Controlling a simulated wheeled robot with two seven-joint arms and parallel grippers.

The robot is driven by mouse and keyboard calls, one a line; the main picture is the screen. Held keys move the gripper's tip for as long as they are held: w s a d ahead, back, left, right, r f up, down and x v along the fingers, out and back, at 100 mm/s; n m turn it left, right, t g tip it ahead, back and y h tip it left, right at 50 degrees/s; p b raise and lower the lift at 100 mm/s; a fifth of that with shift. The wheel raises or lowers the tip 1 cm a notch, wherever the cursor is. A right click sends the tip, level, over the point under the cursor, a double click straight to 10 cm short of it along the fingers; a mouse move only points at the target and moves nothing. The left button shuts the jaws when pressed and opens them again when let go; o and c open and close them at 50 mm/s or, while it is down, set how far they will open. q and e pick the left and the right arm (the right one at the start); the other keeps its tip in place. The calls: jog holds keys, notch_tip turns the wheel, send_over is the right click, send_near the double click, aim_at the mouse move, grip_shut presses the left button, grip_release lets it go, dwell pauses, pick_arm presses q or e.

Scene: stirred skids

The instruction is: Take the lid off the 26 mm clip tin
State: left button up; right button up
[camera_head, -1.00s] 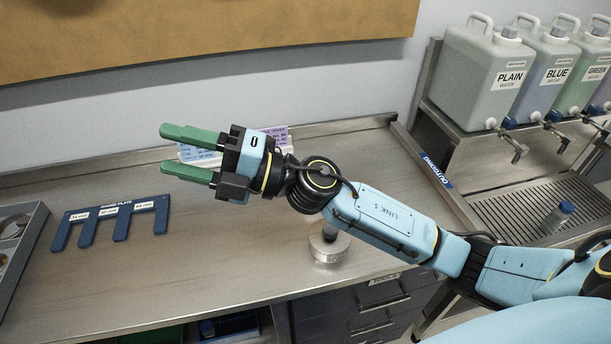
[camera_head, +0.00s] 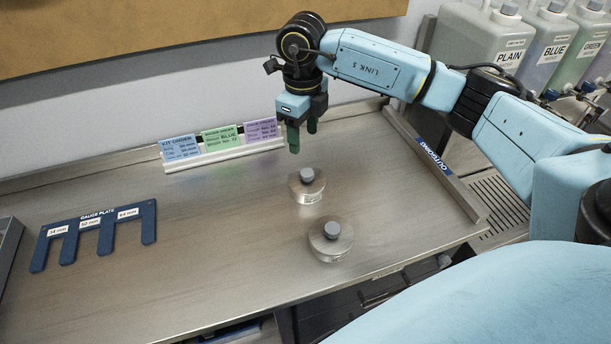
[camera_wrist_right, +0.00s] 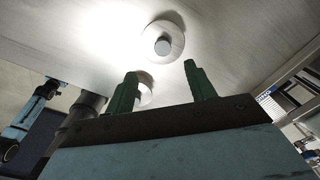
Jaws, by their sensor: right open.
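Two round metal tins with flat lids and grey knobs stand upright on the steel bench: a farther tin (camera_head: 307,196) and a nearer tin (camera_head: 331,254). Both lids are on. Small labels on their sides are too small to read, so I cannot tell which is the 26 mm clip tin. My right gripper (camera_head: 302,142) points down, open and empty, above and just behind the farther tin, touching neither. In the right wrist view, one lidded tin (camera_wrist_right: 163,28) shows beyond the open green fingers (camera_wrist_right: 160,69); another is partly hidden behind a finger. My left gripper is out of view.
A blue gauge plate (camera_head: 97,228) lies at the left. A rack of kit cards (camera_head: 222,143) stands along the back wall. A raised rail marked OUTGOING (camera_head: 434,163) bounds the right edge. Water containers (camera_head: 482,47) stand at the right.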

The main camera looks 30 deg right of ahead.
send_over(307, 172)
jog(key=f, duration=0.5)
jog(key=shift+w+a+f, duration=0.15)
jog(key=shift+a+f, duration=0.05)
jog(key=shift+a, duration=0.15)
jog(key=shift+d+f, duration=0.2)
jog(key=shift+f, duration=1.2)
jog(key=shift+d+f, duration=0.15)
jog(key=shift+f, duration=1.2)
jog(key=shift+s, duration=0.2)
jog(key=shift+c, duration=0.2)
jog(key=c, duration=1)
jog(key=shift+r, duration=0.1)
